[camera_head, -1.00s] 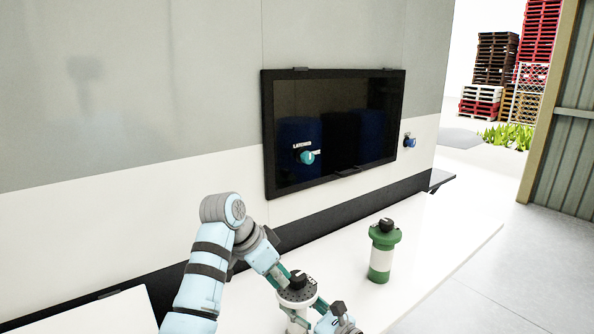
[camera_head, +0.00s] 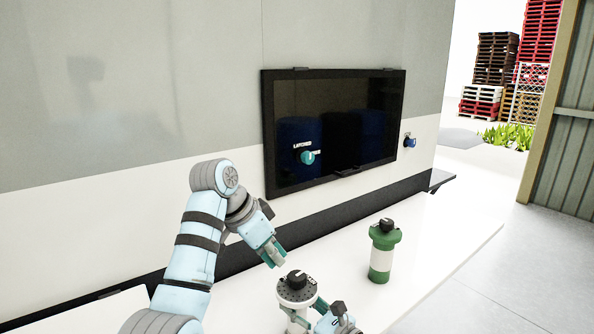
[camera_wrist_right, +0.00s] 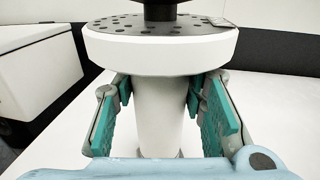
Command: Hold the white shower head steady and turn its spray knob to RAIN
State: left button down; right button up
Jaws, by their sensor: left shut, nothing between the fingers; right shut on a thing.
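The white shower head (camera_head: 287,294) stands upright on the white table, with a grey dotted top face and a black spray knob (camera_head: 297,279) on it. My right gripper (camera_wrist_right: 160,112) is shut around its white stem, with teal pads on both sides, under the wide white head (camera_wrist_right: 160,52). In the head view the right gripper is partly cut off at the bottom edge. My left gripper (camera_head: 274,256) is shut and empty, above and slightly left of the knob and apart from it. The knob's setting is too small to read.
A green and white canister (camera_head: 383,252) with a black knob stands on the table (camera_head: 440,240) to the right. Behind is a dark window (camera_head: 335,110) with a teal latch knob (camera_head: 307,157). A blue knob (camera_head: 409,142) is on the wall. The table between canister and wall is clear.

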jog(key=o, duration=1.3)
jog(key=v, duration=1.2)
jog(key=shift+d, duration=0.1)
